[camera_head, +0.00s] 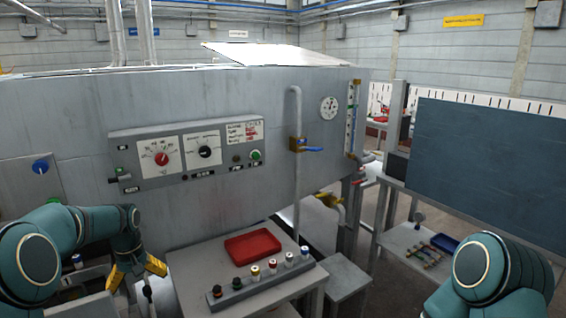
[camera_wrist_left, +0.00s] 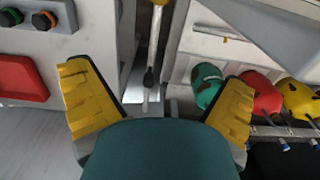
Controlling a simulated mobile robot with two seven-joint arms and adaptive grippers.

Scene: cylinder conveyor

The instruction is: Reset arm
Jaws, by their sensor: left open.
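My left gripper (camera_head: 137,274) is open at the lower left of the head view, with its yellow fingers spread and nothing seen between them. In the left wrist view the two yellow fingers (camera_wrist_left: 158,82) stand wide apart, with a gap over the floor and a thin upright rod behind. My left arm (camera_head: 60,250) comes in from the left edge, bent, beside the front table. My right arm (camera_head: 488,272) shows only as teal links at the lower right. The right gripper is out of view.
A table (camera_head: 190,285) holds a red tray (camera_head: 252,246) and a grey rack (camera_head: 262,286) with several coloured-top cylinders. Behind stands a large grey machine (camera_head: 60,115) with a control panel.

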